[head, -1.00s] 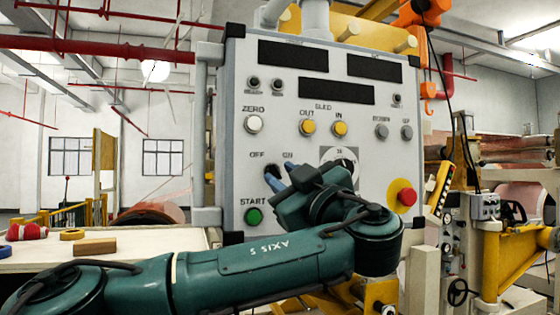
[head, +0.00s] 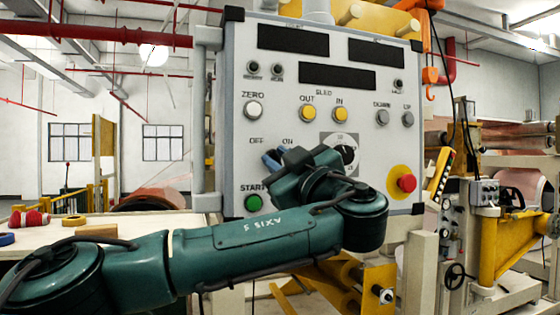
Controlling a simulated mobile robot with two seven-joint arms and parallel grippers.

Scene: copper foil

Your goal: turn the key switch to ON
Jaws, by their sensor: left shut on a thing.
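The grey control panel (head: 235,110) fills the middle of the head view. My left gripper (head: 271,160) is at the panel, just below the OFF and ON labels (head: 271,141). Its blue fingertips are shut on the key switch, which the fingers and wrist largely hide. I cannot read the key's angle. My right gripper is not in view.
The green START button (head: 253,203) is just below left of my left gripper. A dial (head: 344,152) is to its right, with a red emergency button (head: 406,182) beyond. A pale table (head: 150,222) with red, yellow and blue rolls stands at the left.

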